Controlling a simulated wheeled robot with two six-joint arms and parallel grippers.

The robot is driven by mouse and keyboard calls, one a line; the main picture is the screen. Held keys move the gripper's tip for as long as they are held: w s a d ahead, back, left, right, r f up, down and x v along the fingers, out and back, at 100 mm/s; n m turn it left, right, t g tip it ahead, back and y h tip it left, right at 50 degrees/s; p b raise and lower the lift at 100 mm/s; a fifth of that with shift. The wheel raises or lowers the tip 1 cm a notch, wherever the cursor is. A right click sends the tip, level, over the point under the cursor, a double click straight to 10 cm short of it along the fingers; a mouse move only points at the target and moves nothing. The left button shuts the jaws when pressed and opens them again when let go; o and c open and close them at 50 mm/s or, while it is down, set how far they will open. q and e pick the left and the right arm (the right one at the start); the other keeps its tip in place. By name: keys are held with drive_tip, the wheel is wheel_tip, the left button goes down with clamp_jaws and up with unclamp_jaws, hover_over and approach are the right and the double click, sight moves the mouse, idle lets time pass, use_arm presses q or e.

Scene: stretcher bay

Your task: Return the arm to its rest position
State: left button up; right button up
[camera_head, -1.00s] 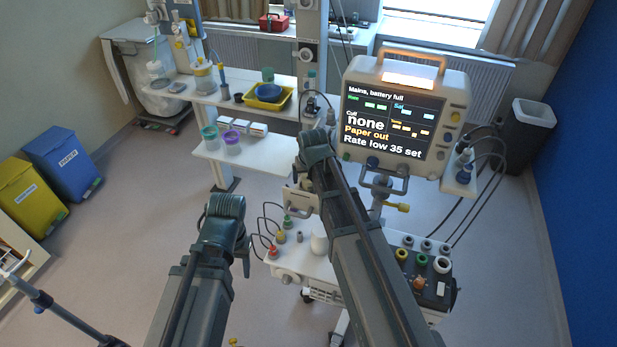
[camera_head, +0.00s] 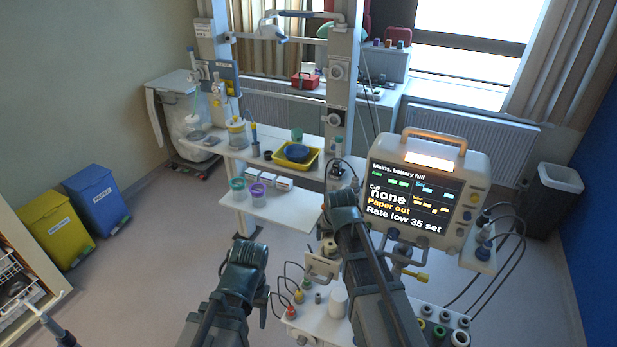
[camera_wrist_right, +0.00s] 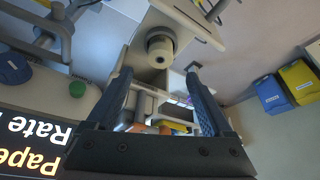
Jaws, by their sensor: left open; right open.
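My right gripper (camera_wrist_right: 158,75) shows in the right wrist view with its two dark blue fingers spread apart and nothing held between them. Beyond the fingers is a cream fixture with a round knob (camera_wrist_right: 160,46); whether the fingers touch anything behind is hard to tell. In the head view my right arm (camera_head: 362,262) reaches up from the bottom, its end hidden behind its own links. My left arm (camera_head: 240,277) stands to its left, bent at a dark joint; its fingers do not show.
A patient monitor (camera_head: 414,197) stands close right of my right arm. A trolley with coloured sockets (camera_head: 438,330) and hoses is below. A white shelf (camera_head: 270,203) with cups lies ahead.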

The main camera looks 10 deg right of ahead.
drive_tip(key=s+a+f+n+g, duration=0.15)
drive_tip(key=s+g, duration=0.25)
drive_tip(key=s, duration=1.2)
drive_tip(key=s+a+f+n+b, duration=0.2)
drive_tip(key=a+f+b, duration=0.3)
drive_tip(key=f+b, duration=0.6)
drive_tip(key=s+a+f+n+b, duration=0.1)
drive_tip(key=s+a+f+b, duration=0.2)
drive_tip(key=f+b, duration=0.9)
drive_tip(key=a, duration=0.3)
drive_tip(key=shift+s+a+f+n+g+h, duration=0.2)
drive_tip(key=shift+s+n+g+h, duration=0.1)
drive_tip(key=shift+n+g, duration=0.1)
